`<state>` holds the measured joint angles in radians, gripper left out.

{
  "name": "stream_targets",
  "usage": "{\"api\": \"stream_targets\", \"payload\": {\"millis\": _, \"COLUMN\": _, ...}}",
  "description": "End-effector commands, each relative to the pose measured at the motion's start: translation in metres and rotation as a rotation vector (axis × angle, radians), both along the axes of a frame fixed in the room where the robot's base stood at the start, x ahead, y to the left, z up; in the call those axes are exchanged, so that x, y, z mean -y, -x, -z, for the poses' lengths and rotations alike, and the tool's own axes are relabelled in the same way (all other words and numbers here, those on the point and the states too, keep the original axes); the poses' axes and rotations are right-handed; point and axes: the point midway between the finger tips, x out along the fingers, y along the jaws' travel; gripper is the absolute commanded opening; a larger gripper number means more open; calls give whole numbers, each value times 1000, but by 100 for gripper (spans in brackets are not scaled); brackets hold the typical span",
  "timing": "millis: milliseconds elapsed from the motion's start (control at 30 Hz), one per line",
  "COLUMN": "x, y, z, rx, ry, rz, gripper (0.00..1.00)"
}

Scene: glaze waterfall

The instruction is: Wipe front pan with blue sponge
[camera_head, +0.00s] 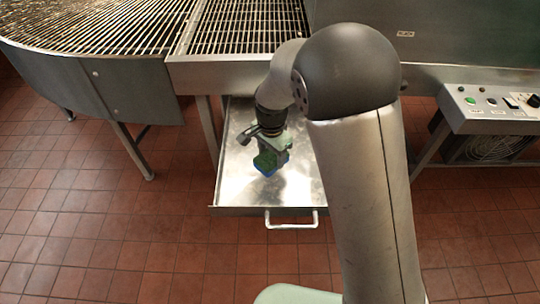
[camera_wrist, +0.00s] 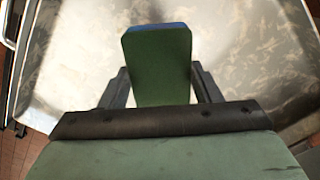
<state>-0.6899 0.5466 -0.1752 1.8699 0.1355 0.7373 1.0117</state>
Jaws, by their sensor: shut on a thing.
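The sponge (camera_head: 265,164) is in my gripper (camera_head: 268,148) over the front part of the pan. In the head view it shows a green face and a blue lower edge. In the wrist view the sponge (camera_wrist: 157,62) stands between the two dark fingers of my gripper (camera_wrist: 158,88), green toward the camera with a thin blue strip at its far end. The front pan (camera_head: 235,195) is a shallow metal tray with a front handle (camera_head: 291,220). In the wrist view the pan (camera_wrist: 80,75) shows pale, blotchy smears. I cannot tell whether the sponge touches it.
A metal machine with a wire grid conveyor (camera_head: 235,30) stands above and behind the pan. A control panel (camera_head: 495,108) with buttons is at the right. A metal leg (camera_head: 133,150) stands left of the pan. Red tile floor (camera_head: 130,230) is open at the front left.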

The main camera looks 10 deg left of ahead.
Motion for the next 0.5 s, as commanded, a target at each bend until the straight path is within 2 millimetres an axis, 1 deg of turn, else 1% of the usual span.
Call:
{"api": "stream_targets", "payload": {"millis": 33, "x": 1, "y": -1, "z": -9, "rx": 1, "ry": 0, "rz": 2, "gripper": 33}}
{"api": "stream_targets", "payload": {"millis": 300, "x": 3, "y": -2, "z": -32, "rx": 1, "ry": 0, "rz": 8, "gripper": 33}}
{"api": "stream_targets", "payload": {"millis": 500, "x": 5, "y": -3, "z": -38, "rx": 0, "ry": 0, "rz": 10, "gripper": 33}}
